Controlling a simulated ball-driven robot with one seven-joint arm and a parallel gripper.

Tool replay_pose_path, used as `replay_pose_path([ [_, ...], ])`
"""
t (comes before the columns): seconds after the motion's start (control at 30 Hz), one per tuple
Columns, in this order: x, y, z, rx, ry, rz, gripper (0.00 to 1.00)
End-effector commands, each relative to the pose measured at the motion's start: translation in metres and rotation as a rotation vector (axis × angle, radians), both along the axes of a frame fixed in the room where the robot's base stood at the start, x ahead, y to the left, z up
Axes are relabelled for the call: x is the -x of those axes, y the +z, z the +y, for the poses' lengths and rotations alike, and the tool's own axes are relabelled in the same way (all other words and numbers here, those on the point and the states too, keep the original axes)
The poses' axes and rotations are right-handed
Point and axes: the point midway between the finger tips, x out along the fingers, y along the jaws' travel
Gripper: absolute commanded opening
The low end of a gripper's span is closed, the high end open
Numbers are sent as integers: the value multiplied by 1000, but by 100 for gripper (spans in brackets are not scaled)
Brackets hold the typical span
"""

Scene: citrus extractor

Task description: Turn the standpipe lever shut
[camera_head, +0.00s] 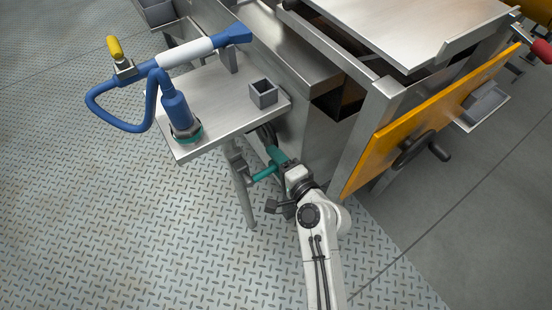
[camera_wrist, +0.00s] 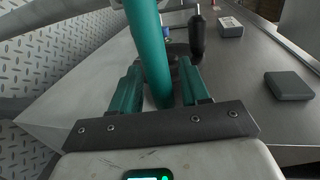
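A teal bar (camera_wrist: 150,45) runs down between the two teal fingers of my gripper (camera_wrist: 160,90) in the wrist view. I take it for the standpipe lever. It lies nearer the left finger, and narrow gaps seem to show beside it. I cannot tell whether a finger touches it. The teal bar and teal fingers are hard to tell apart there. The lever's pivot is hidden.
A side table (camera_head: 222,92) holds a square grey cup (camera_head: 263,94) and a blue upright cylinder (camera_head: 177,110) with a looping blue hose (camera_head: 105,120). A steel machine stands right, with an orange panel (camera_head: 420,120) and black handwheel (camera_head: 415,150). Patterned floor (camera_head: 120,240) is clear at front left.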

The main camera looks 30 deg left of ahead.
Motion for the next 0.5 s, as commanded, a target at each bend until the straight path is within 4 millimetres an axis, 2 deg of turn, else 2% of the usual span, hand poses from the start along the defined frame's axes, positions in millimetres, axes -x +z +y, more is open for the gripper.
replay_pose_path([
  [0.27, 2, 2, -5, 0, -1, -1, 45],
  [0.5, 16, 10, -41, -1, -4, 1, 45],
])
